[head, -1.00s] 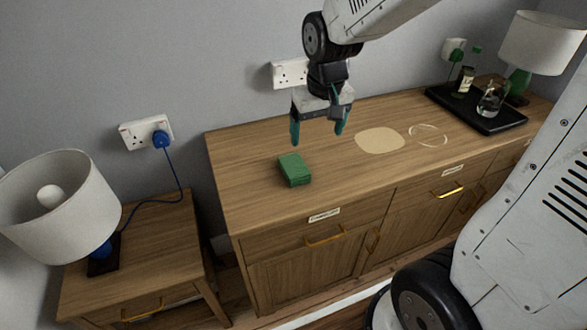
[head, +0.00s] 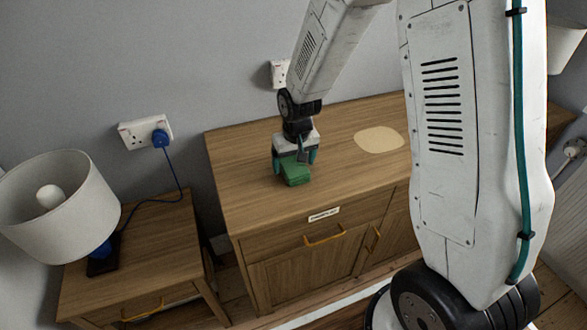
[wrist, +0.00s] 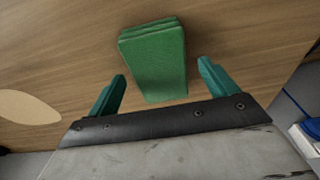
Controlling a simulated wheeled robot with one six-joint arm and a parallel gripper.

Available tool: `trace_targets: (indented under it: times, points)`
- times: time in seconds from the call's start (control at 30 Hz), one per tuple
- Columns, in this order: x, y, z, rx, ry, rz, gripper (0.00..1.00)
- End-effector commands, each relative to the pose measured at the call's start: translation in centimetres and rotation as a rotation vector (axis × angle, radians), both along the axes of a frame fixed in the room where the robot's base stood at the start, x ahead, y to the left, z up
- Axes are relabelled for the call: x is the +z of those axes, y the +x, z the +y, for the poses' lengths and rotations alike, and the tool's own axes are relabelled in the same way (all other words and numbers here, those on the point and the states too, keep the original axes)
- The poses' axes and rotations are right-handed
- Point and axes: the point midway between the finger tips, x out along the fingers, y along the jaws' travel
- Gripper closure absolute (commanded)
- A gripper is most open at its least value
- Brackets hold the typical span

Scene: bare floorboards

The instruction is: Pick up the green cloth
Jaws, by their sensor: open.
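The green cloth (head: 296,174) is a folded block lying on top of the wooden sideboard, near its left end. In the wrist view the cloth (wrist: 155,58) lies ahead of and between the two teal fingertips, with wood showing on both sides of it. My gripper (head: 294,163) is open and low over the sideboard at the cloth. It also shows in the wrist view (wrist: 163,85), with the fingers spread wider than the cloth. Whether a finger touches the cloth I cannot tell.
The sideboard top (head: 235,165) is clear around the cloth, with a pale round patch (head: 379,139) to the right. A bedside table (head: 150,235) with a white-shaded lamp (head: 60,210) stands at left. My arm hides the sideboard's right part.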

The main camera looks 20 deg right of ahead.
Motion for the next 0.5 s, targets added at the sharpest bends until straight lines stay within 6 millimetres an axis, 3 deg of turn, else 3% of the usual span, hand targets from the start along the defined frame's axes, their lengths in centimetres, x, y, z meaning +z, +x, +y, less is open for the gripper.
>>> trace_targets:
  times: [0.1,0.33,0.5]
  points:
    - [-0.94,0.14,-0.02,0.000,0.000,0.000,0.15]
    - [-1.01,0.18,-0.02,-0.001,0.000,-0.001,0.15]
    - [-0.99,0.18,-0.02,-0.001,0.000,-0.001,0.62]
